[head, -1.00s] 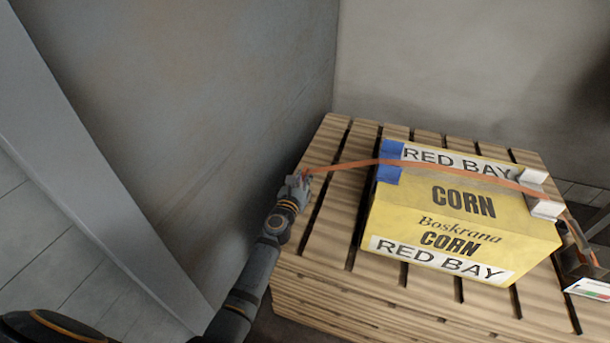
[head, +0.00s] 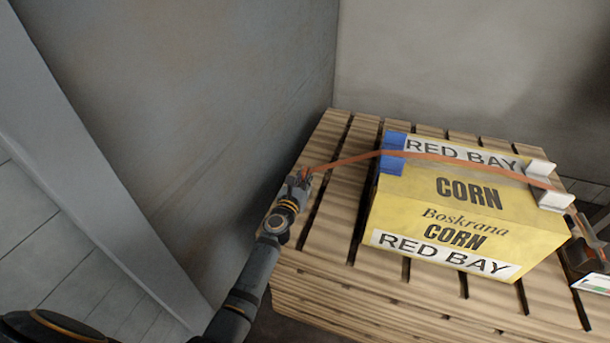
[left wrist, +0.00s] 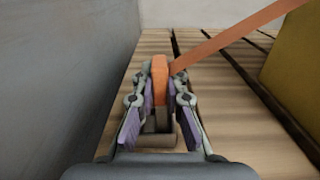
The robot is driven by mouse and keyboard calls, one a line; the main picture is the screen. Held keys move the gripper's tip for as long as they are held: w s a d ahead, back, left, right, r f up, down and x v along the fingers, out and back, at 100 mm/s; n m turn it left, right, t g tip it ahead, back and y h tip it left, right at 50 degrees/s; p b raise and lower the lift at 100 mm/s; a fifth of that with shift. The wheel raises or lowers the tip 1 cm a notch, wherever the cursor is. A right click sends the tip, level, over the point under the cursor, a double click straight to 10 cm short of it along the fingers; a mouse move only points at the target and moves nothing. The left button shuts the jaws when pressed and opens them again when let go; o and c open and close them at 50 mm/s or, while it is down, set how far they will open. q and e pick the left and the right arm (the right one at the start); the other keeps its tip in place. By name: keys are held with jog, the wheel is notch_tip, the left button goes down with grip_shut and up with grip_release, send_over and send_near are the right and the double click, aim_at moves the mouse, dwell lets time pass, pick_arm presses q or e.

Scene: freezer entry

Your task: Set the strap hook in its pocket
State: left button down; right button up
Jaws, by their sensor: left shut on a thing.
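My left gripper (head: 302,182) is at the left edge of the wooden pallet (head: 332,226), beside the grey wall. In the left wrist view its two fingers (left wrist: 161,92) are shut on the orange strap hook (left wrist: 160,72), which stands upright between them. The orange strap (head: 345,161) runs from the hook to the right, over the yellow corn box (head: 466,213). A grey-brown frame (left wrist: 158,141) with an opening, perhaps the pocket, shows below the hook between the fingers. I cannot tell whether the hook's lower end is inside it. My right gripper is not in view.
A blue corner guard (head: 393,153) and a white corner guard (head: 550,186) sit under the strap on the box. A dark strap fitting (head: 585,250) is at the right edge. The grey wall (head: 200,100) stands close to the left gripper.

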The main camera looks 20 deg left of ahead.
pick_arm(q)
jog(key=shift+f+b, duration=0.25)
jog(key=shift+b, duration=0.05)
jog(key=c, duration=1.3)
grip_release()
jog(key=s, duration=1.2)
jog(key=shift+a, duration=0.2)
